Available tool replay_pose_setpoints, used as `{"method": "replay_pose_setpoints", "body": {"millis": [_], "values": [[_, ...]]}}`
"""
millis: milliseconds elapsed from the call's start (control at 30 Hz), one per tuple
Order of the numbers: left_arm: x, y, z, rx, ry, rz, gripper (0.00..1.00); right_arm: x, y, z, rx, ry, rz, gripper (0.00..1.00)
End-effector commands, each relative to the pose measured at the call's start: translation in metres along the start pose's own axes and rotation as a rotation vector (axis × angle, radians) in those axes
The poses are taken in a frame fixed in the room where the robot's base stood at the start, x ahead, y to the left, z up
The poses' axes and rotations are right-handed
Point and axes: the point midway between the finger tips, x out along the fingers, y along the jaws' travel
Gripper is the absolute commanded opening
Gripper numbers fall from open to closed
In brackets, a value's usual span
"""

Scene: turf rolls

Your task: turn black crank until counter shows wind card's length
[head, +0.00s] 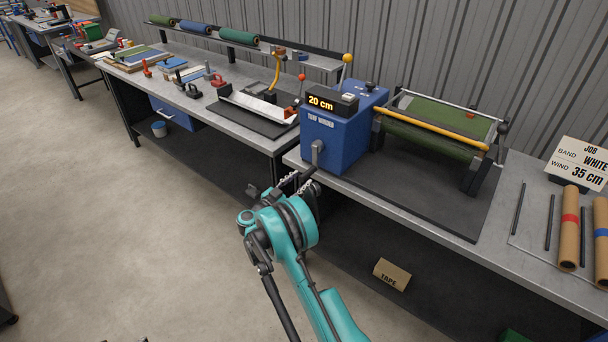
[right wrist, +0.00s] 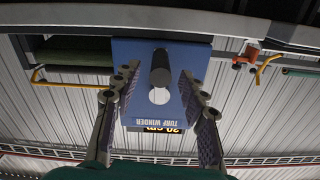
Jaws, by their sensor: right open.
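The blue turf winder (head: 337,135) stands on the bench, and its counter (head: 331,102) reads 20 cm. The job card (head: 579,163) at the right reads BAND WHITE, WIND 35 cm. The black crank (head: 317,150) is on the winder's front, with its handle pointing towards me. My right gripper (head: 302,183) is at the crank handle. In the right wrist view the handle (right wrist: 160,70) lies between the two open fingers (right wrist: 158,95), with gaps on both sides. The counter is upside down and partly cut off there.
Green turf (head: 437,118) lies on the winder's frame behind a yellow bar (head: 430,130). Cardboard tubes (head: 568,228) and dark rods lie at the right. A box marked TAPE (head: 392,274) sits below the bench.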

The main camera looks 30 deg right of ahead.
Motion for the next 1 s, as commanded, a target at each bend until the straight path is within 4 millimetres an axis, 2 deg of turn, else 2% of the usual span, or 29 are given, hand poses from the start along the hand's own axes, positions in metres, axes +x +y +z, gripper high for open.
{"method": "replay_pose_setpoints", "body": {"millis": [100,300,667,800,833,1000], "values": [[0.006,0.0,0.004,0.0,0.0,0.0,0.43,0.022,0.001,0.002,0.001,0.001,0.002,0.43],[0.011,0.0,0.008,0.0,0.0,0.0,0.43,0.046,0.0,0.001,0.001,0.001,-0.002,0.43],[0.011,0.0,0.008,0.0,0.0,0.0,0.43,0.052,-0.001,-0.001,0.002,0.001,-0.003,0.43],[0.011,0.0,0.008,0.0,0.0,0.0,0.43,0.052,-0.001,-0.001,0.002,0.001,-0.003,0.06],[0.011,0.0,0.008,0.0,0.0,0.0,0.43,0.052,-0.001,-0.001,0.002,0.001,-0.003,0.0],[0.011,0.0,0.008,0.0,0.0,0.0,0.43,0.052,-0.001,-0.001,0.002,0.001,-0.003,0.0]]}}
